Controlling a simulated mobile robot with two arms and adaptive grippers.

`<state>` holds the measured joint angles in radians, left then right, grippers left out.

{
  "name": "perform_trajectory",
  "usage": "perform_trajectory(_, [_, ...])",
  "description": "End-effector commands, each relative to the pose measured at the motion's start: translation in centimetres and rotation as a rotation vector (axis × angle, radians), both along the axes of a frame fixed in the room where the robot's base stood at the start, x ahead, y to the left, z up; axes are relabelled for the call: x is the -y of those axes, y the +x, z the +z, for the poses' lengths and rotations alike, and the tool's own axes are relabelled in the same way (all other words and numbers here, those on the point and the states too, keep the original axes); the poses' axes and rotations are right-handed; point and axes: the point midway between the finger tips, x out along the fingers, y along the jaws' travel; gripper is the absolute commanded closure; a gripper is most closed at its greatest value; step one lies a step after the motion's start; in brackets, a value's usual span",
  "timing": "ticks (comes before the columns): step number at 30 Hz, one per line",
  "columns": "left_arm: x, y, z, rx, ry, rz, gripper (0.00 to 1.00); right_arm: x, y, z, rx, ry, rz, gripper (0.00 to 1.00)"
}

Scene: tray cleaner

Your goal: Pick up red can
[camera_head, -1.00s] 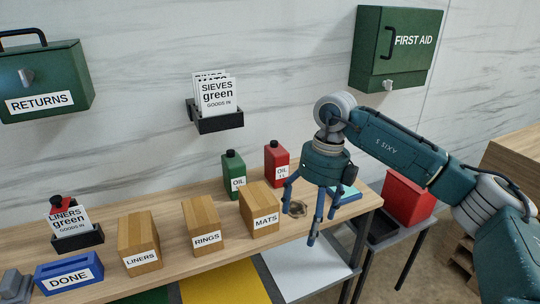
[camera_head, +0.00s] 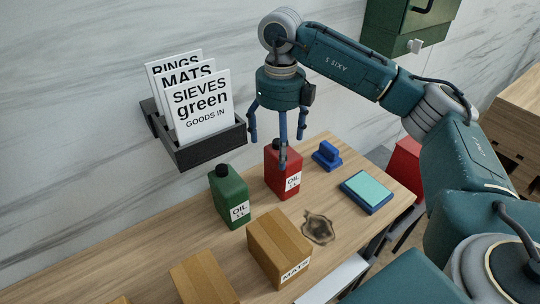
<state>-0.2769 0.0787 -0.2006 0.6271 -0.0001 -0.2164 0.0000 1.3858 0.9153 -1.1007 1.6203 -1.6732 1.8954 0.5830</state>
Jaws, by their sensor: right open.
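The red can (camera_head: 282,177) stands upright on the wooden table, with a white OIL label on its front. My right gripper (camera_head: 280,142) points down at the red can, its blue fingers spread open. One finger overlaps the top of the can in this view; I cannot tell whether it touches. The can's black cap is partly hidden behind the fingers. My left gripper is not in view.
A green oil can (camera_head: 229,194) stands close to the left. A MATS box (camera_head: 278,246) is in front. A blue stamp (camera_head: 326,156) and an ink pad (camera_head: 366,192) lie to the right. A dark stain (camera_head: 318,228) marks the table (camera_head: 130,255). A card holder (camera_head: 205,151) hangs on the wall.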

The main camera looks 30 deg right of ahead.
Motion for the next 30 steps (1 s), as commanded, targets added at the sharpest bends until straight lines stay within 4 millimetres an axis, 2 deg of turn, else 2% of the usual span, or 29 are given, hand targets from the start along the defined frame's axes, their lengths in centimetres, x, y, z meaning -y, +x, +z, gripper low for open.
perform_trajectory(1, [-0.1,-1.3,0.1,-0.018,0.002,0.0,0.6,0.0,-0.1,-0.5,-0.004,-0.001,0.0,0.09])
perform_trajectory(3, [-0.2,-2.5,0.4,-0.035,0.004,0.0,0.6,0.1,-0.1,-1.5,-0.007,-0.003,0.0,0.09])
perform_trajectory(9, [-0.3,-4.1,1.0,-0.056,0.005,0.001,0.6,0.1,-0.1,-4.5,-0.005,-0.001,-0.002,0.09])
perform_trajectory(16, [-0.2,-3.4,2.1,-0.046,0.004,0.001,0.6,0.1,0.0,-6.2,-0.005,0.0,-0.001,0.09])
perform_trajectory(20, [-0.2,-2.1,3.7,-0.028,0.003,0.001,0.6,0.3,0.1,-8.1,-0.007,-0.002,0.0,0.09])
perform_trajectory(23, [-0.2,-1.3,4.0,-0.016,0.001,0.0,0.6,0.3,0.2,-9.6,-0.005,-0.001,-0.001,0.09])
perform_trajectory(30, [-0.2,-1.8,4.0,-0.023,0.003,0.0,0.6,0.2,0.3,-10.7,-0.001,0.0,0.0,0.09])
